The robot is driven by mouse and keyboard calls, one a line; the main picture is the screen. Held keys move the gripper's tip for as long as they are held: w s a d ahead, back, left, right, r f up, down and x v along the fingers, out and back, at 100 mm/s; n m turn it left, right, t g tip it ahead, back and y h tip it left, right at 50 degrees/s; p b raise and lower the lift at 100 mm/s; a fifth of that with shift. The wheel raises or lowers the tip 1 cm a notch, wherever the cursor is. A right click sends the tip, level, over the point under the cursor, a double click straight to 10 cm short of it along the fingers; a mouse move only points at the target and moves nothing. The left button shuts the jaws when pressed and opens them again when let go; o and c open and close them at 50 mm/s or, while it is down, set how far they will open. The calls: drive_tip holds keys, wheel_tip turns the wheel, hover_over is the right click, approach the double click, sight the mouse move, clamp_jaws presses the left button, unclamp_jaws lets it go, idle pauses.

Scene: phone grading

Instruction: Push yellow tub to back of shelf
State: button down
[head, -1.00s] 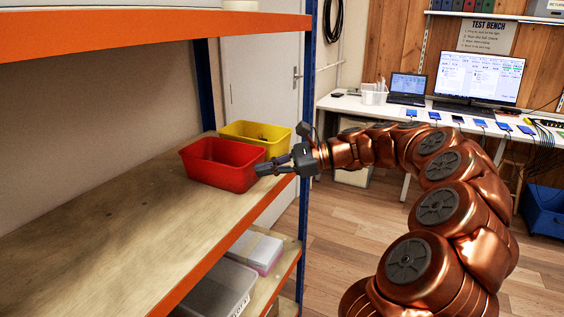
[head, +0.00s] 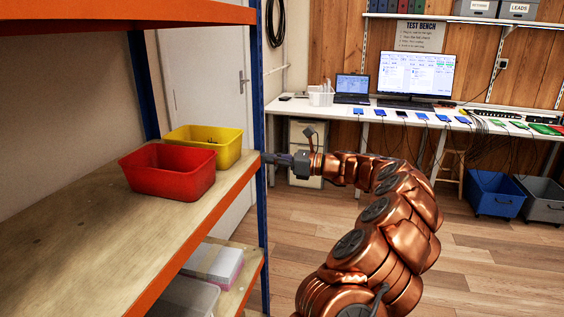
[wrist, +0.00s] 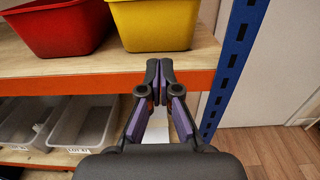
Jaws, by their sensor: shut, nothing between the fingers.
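The yellow tub (head: 212,143) stands upright on the wooden shelf (head: 85,232), near its far end by the blue upright. The red tub (head: 168,171) stands in front of it and hides part of it in the head view. In the wrist view the yellow tub (wrist: 153,22) is at the top, right of the red tub (wrist: 57,25). My gripper (head: 268,157) is shut and empty. It is at the shelf's front edge, beside the blue upright. In the wrist view its closed fingertips (wrist: 158,68) point at the orange edge below the yellow tub, apart from the tub.
The blue upright (wrist: 233,62) is close on the right of my fingers. The orange front beam (wrist: 90,82) runs across below the tubs. Grey bins (wrist: 86,122) sit on the lower shelf. An upper shelf (head: 120,14) overhangs the tubs. A bench (head: 345,110) stands behind.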

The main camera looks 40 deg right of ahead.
sight(236, 154)
drive_tip(key=x, duration=0.7)
drive_tip(key=shift+w+a, duration=0.2)
drive_tip(key=shift+w, duration=0.15)
drive_tip(key=shift+w, duration=0.1)
